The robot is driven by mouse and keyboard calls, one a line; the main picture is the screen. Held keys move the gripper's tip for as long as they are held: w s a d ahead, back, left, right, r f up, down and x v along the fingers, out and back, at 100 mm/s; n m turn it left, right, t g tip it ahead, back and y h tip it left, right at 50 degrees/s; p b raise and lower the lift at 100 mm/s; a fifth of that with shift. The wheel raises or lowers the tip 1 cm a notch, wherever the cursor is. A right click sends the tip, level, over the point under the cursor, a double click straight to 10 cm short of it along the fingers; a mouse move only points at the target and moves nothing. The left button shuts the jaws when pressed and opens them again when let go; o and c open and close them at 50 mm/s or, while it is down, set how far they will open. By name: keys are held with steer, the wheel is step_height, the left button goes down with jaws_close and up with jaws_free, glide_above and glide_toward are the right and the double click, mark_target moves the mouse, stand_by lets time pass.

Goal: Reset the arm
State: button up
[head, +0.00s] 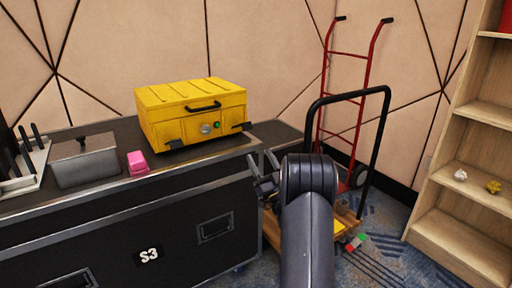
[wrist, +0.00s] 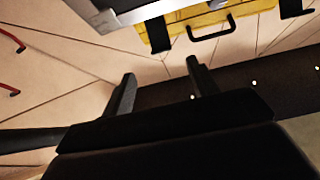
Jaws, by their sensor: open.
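My gripper (head: 263,172) is at the end of my dark grey arm, near the right end of the black flight case (head: 110,245). In the wrist view its two fingers (wrist: 160,75) are apart with nothing between them. A yellow box (head: 195,113) with a black handle, a round silver dial and a green button stands on the case, left of and beyond the gripper. Part of it, with its handle, shows at the top of the wrist view (wrist: 240,22). My arm hides part of the floor and trolley.
A pink block (head: 137,162), a metal container (head: 85,161) and a rack with black-handled things (head: 28,163) stand on the case. A platform trolley (head: 354,216) and a red hand truck (head: 343,100) stand behind my arm. Wooden shelves (head: 470,175) hold small objects at right.

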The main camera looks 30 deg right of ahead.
steer(key=shift+s+f, duration=0.25)
steer(key=shift+s, duration=0.05)
steer(key=b+x, duration=0.1)
steer(key=x, duration=1)
steer(key=shift+r, duration=0.3)
steer(key=shift+s+f, duration=0.1)
steer(key=shift+f, duration=0.05)
